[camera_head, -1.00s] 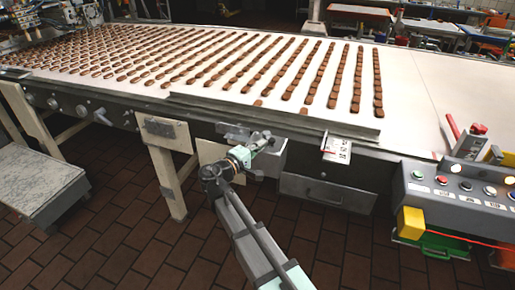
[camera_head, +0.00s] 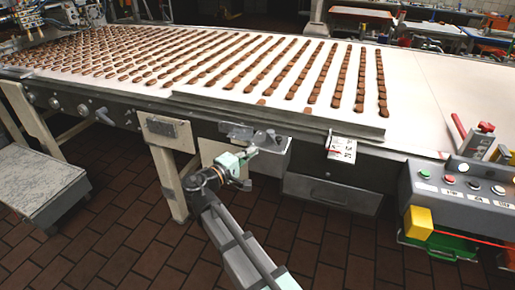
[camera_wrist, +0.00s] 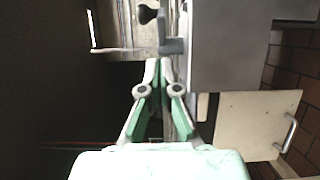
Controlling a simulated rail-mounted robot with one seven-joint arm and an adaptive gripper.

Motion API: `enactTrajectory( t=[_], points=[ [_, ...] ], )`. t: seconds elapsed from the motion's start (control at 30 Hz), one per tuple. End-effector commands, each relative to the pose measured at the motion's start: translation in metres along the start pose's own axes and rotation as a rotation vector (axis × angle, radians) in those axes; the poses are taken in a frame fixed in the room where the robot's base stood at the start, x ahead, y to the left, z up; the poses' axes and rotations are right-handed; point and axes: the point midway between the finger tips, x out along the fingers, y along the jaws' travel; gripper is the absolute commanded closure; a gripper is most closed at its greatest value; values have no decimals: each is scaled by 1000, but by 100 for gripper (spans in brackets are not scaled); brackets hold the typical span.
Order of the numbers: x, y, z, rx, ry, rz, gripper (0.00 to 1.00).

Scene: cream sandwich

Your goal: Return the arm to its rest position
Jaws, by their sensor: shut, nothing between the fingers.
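My gripper (camera_head: 248,154) is in front of the conveyor's side in the head view, below the belt edge, near a metal bracket under the frame. My arm reaches up to it from the lower part of the picture. In the wrist view my gripper (camera_wrist: 160,66) has its two green and grey fingers drawn together at the tips. Nothing shows between them. A dark-knobbed lever (camera_wrist: 148,14) is just beyond the fingertips in that view; whether they touch it I cannot tell.
The conveyor belt (camera_head: 425,85) carries many rows of brown pieces. A drawer (camera_head: 332,193) hangs under it. A control box (camera_head: 460,193) with buttons stands at the right, a grey cart (camera_head: 40,187) at the left. The brick-tiled floor (camera_head: 120,240) between them is open.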

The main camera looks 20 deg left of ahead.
Motion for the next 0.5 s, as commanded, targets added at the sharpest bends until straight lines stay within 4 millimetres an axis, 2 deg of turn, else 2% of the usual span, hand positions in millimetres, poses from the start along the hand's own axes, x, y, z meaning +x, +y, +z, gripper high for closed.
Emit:
enactTrajectory(
  t=[0.03,0.2,0.4,0.5],
  points=[
    [-12,-1,6,0,3,0,100],
    [-41,-1,13,1,2,0,100],
    [-60,0,18,1,1,0,100],
    [-64,0,19,1,1,0,100]
  ],
)
